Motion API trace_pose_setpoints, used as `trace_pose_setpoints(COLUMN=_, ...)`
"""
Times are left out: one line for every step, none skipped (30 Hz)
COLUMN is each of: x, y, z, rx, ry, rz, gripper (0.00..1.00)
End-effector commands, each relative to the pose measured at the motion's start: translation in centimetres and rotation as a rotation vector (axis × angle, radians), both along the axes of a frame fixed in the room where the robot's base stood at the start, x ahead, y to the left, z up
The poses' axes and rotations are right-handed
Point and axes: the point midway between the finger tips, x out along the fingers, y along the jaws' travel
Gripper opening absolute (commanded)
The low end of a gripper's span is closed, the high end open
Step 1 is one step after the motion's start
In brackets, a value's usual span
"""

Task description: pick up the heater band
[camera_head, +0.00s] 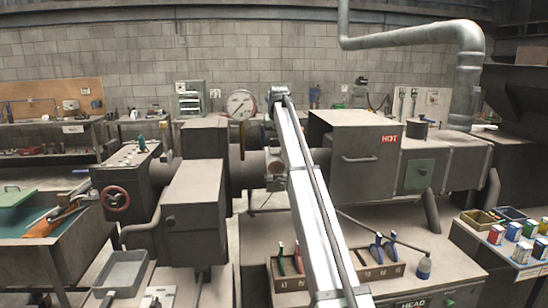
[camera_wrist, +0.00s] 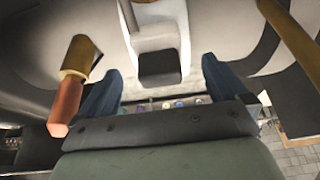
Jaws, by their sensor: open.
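My gripper (camera_wrist: 161,70) is open in the wrist view, with one dark blue finger on each side and a gap between them. A pale grey, curved body with a block-like lug (camera_wrist: 158,58) lies ahead, the lug appearing between the fingers. It may be the heater band, but I cannot tell for sure. A brass and copper-coloured cylinder (camera_wrist: 72,85) is just left of the left finger. I cannot tell whether either finger touches anything. In the head view my arm crosses in front of the machine barrel (camera_head: 245,172), and my gripper cannot be made out clearly.
A round gauge (camera_head: 241,104) stands above the barrel. A boxy guard marked HOT (camera_head: 360,165) is close on the right, and a large grey housing (camera_head: 193,212) on the left. A tool tray (camera_head: 375,268) lies on the front bench. Another brass strip (camera_wrist: 290,38) is at upper right.

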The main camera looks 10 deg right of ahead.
Motion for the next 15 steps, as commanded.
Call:
trace_pose_setpoints(x=0.3, y=0.0, z=-0.5, rx=0.000, ry=0.002, rz=0.000, gripper=1.00)
trace_pose_setpoints(x=0.5, y=0.0, z=-0.9, rx=0.000, ry=0.002, rz=0.000, gripper=1.00)
trace_pose_setpoints(x=0.8, y=0.1, z=-1.3, rx=0.000, ry=0.002, rz=0.000, gripper=1.00)
trace_pose_setpoints(x=1.1, y=0.1, z=-1.7, rx=0.000, ry=0.001, rz=0.000, gripper=1.00)
trace_pose_setpoints(x=1.3, y=0.1, z=-2.0, rx=0.000, ry=0.001, rz=0.000, gripper=1.00)
trace_pose_setpoints(x=1.5, y=0.1, z=-2.5, rx=0.000, ry=0.001, rz=0.000, gripper=1.00)
trace_pose_setpoints(x=1.6, y=0.1, z=-2.8, rx=0.000, ry=0.001, rz=0.000, gripper=1.00)
trace_pose_setpoints(x=1.7, y=0.1, z=-3.2, rx=0.000, ry=0.001, rz=0.000, gripper=1.00)
trace_pose_setpoints(x=1.9, y=0.1, z=-3.5, rx=0.000, ry=0.001, rz=0.000, gripper=1.00)
trace_pose_setpoints(x=2.0, y=0.1, z=-3.8, rx=0.000, ry=0.001, rz=0.000, gripper=1.00)
trace_pose_setpoints(x=2.0, y=0.1, z=-3.9, rx=0.000, ry=0.001, rz=0.000, gripper=1.00)
trace_pose_setpoints(x=2.1, y=0.1, z=-4.0, rx=0.000, ry=0.001, rz=0.000, gripper=1.00)
trace_pose_setpoints(x=2.1, y=0.1, z=-4.0, rx=0.000, ry=0.000, rz=0.000, gripper=1.00)
trace_pose_setpoints(x=2.1, y=0.1, z=-4.0, rx=0.000, ry=0.000, rz=0.000, gripper=1.00)
trace_pose_setpoints(x=2.1, y=0.1, z=-4.0, rx=0.000, ry=0.000, rz=0.000, gripper=1.00)
